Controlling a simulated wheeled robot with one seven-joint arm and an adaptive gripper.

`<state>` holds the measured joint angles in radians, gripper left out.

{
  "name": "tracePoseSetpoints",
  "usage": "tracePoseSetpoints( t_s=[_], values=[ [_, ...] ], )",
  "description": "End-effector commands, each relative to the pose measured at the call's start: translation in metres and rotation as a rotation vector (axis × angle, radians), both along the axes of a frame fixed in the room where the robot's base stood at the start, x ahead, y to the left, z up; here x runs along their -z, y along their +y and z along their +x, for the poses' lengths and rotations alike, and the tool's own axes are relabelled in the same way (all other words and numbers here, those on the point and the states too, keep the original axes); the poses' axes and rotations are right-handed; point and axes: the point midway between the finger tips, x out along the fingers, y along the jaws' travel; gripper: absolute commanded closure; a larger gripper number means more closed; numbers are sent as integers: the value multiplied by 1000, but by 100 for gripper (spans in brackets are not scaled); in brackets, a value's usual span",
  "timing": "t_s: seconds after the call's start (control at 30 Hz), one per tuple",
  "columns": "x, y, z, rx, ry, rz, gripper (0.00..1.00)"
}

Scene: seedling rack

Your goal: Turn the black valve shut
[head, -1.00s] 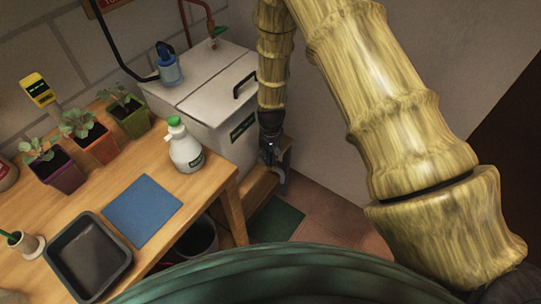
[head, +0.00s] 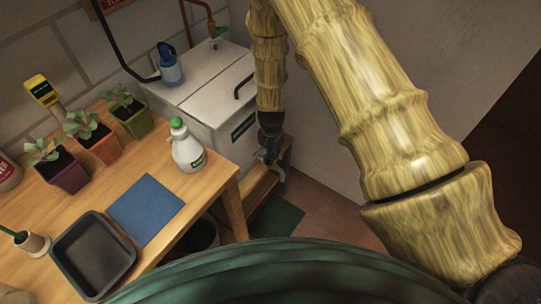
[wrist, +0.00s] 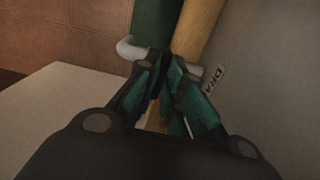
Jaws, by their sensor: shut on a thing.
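My gripper (head: 268,152) is low beside the right side of the white tank, at the end of my arm. In the wrist view my gripper (wrist: 165,75) has its green-padded fingers drawn together at the tips, beside a pale grey curved spout (wrist: 130,48). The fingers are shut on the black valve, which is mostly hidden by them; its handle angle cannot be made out. In the head view the valve is hidden behind my gripper, and the grey spout (head: 282,183) shows just below.
The white tank (head: 215,90) stands behind. A label reading "DRA" (wrist: 214,80) is beside the fingers. The wooden bench (head: 215,195) holds a spray bottle (head: 187,150), potted seedlings, a blue mat (head: 146,210) and a black tray (head: 60,250). A green mat (head: 277,217) lies on the floor.

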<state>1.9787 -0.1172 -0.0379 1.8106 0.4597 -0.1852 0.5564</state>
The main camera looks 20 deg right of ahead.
Motion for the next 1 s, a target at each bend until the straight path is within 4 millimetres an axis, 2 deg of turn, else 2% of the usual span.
tracePoseSetpoints(
  t_s=[0.4, 0.43, 0.5, 0.53, 0.57, 0.87, 1.0],
  values=[
    [0, -2, -1, 10, 1, -2, 100],
    [0, -2, -1, 10, 1, -2, 88],
    [0, -2, -1, 10, 1, -2, 76],
    [0, -2, -1, 9, 1, -2, 70],
    [0, -2, -1, 9, 1, -2, 69],
    [-1, 0, 0, 6, 1, -1, 69],
    [-8, 0, 1, 6, -1, -1, 69]
  ],
)
